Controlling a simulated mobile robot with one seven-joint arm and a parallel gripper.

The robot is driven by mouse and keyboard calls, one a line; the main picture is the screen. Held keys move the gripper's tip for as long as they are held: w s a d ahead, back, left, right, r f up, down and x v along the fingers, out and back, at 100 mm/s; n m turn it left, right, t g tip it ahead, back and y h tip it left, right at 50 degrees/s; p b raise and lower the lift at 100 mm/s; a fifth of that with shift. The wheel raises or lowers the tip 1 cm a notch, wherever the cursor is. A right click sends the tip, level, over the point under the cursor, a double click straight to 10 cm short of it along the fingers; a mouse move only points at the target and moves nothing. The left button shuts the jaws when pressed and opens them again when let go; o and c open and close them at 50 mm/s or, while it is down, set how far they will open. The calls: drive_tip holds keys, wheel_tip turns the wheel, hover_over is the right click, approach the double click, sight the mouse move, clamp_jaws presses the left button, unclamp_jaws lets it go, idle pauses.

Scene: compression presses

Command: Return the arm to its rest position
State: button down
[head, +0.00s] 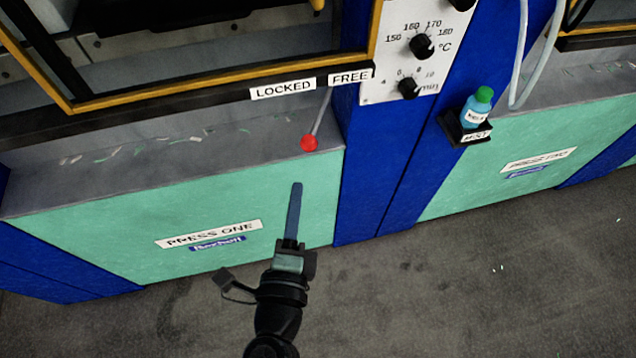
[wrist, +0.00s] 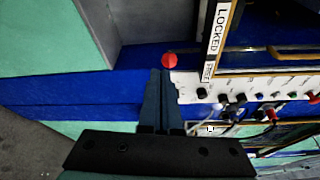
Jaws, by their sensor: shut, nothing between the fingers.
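My gripper (head: 296,186) is in front of the green panel of press one (head: 100,245) in the head view, with its long blue-grey fingers together and pointing up toward the press. Nothing is between the fingers. In the wrist view my gripper (wrist: 162,74) is seen from behind, its fingertips just below the lever's red knob (wrist: 169,60) in the picture. In the head view the red knob (head: 309,143) is at the end of a lever hanging below the FREE label (head: 350,78). The fingers appear apart from the knob.
A blue post (head: 358,190) stands right of press one, with a dial panel (head: 385,75) above. A bottle with a green cap (head: 474,108) sits on a small black shelf (head: 462,132). The grey floor (head: 450,290) is mostly clear apart from small scraps.

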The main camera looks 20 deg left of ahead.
drive_tip(key=shift+s+a+r, duration=0.1)
drive_tip(key=shift+s+a, duration=0.25)
drive_tip(key=shift+s, duration=0.3)
drive_tip(key=w+d+r+n+t+y+p, duration=0.1)
drive_tip(key=w+d+r+n+t, duration=0.2)
drive_tip(key=r, duration=0.8)
drive_tip(key=w+r+n+y+p, duration=0.1)
drive_tip(key=w+r+n, duration=0.4)
drive_tip(key=r, duration=0.5)
drive_tip(key=w+d+r+n+t+p, duration=0.15)
drive_tip(key=r+n, duration=0.35)
drive_tip(key=r, duration=0.6)
drive_tip(key=s+d+r+n+t+h, duration=0.1)
drive_tip(key=s+d+r+t+h, duration=0.1)
drive_tip(key=r, duration=0.6)
drive_tip(key=s+d+r+n+t+h+p, duration=0.1)
drive_tip(key=d+r, duration=0.3)
drive_tip(key=r, duration=0.5)
drive_tip(key=s+d+r+n+t+h, duration=0.1)
drive_tip(key=s+d+r+t+h, duration=0.2)
drive_tip(key=r, duration=0.5)
drive_tip(key=shift+d+r+n+h+p, duration=0.15)
drive_tip(key=shift+d+n+h+p, duration=0.2)
drive_tip(key=shift+d+h, duration=0.2)
drive_tip(key=shift+s+t, duration=0.1)
drive_tip(key=shift+t, duration=0.15)
